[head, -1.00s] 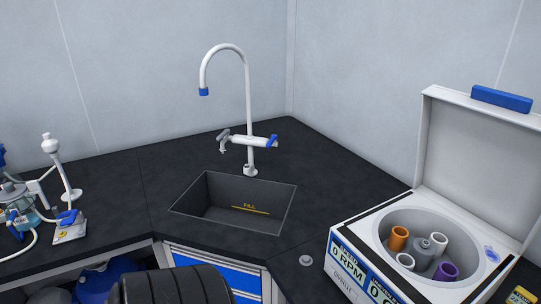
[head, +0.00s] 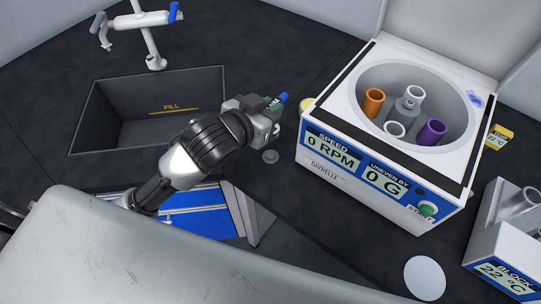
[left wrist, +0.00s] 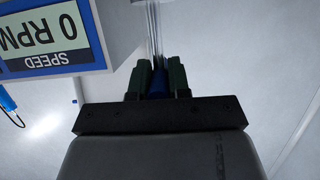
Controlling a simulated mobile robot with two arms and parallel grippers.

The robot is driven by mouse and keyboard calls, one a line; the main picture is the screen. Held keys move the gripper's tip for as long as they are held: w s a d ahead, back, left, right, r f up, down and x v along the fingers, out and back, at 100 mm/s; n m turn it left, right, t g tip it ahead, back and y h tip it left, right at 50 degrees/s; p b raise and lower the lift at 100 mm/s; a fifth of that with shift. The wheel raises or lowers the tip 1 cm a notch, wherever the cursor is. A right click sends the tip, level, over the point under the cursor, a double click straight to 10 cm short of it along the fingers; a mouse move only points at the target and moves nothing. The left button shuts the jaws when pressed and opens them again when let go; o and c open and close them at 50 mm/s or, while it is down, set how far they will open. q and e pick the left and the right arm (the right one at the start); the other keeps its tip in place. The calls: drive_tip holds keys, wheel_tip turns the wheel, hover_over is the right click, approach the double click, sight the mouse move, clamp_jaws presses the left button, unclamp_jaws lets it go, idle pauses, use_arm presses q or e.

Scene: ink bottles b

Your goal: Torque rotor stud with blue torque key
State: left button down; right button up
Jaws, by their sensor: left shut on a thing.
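The open centrifuge (head: 315,175) stands right of centre in the head view and reads 0 RPM. Its rotor bowl holds an orange tube holder (head: 371,101), a purple one (head: 431,132) and two white ones around the grey central rotor stud (head: 408,104). My left gripper (head: 273,110) is left of the centrifuge, above the counter and apart from the rotor. It is shut on the blue torque key (head: 283,98), whose blue part shows between the green fingers in the left wrist view (left wrist: 158,82). A thin pale shaft extends beyond the fingertips there. My right gripper is out of view.
The centrifuge lid (head: 440,55) is raised at the back. A sink (head: 110,112) with a faucet (head: 150,45) lies left. A heating block (head: 490,245) stands at lower right, with a yellow box (head: 499,137) behind it.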

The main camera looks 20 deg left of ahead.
use_arm(q)
wheel_tip(320, 180, down, 4)
drive_tip(key=shift+w+a+f, duration=0.1)
drive_tip(key=shift+a+f, duration=0.05)
drive_tip(key=shift+f, duration=0.35)
wheel_tip(320, 180, down, 4)
drive_tip(key=shift+f, duration=0.55)
drive_tip(key=c, duration=1.1)
unclamp_jaws()
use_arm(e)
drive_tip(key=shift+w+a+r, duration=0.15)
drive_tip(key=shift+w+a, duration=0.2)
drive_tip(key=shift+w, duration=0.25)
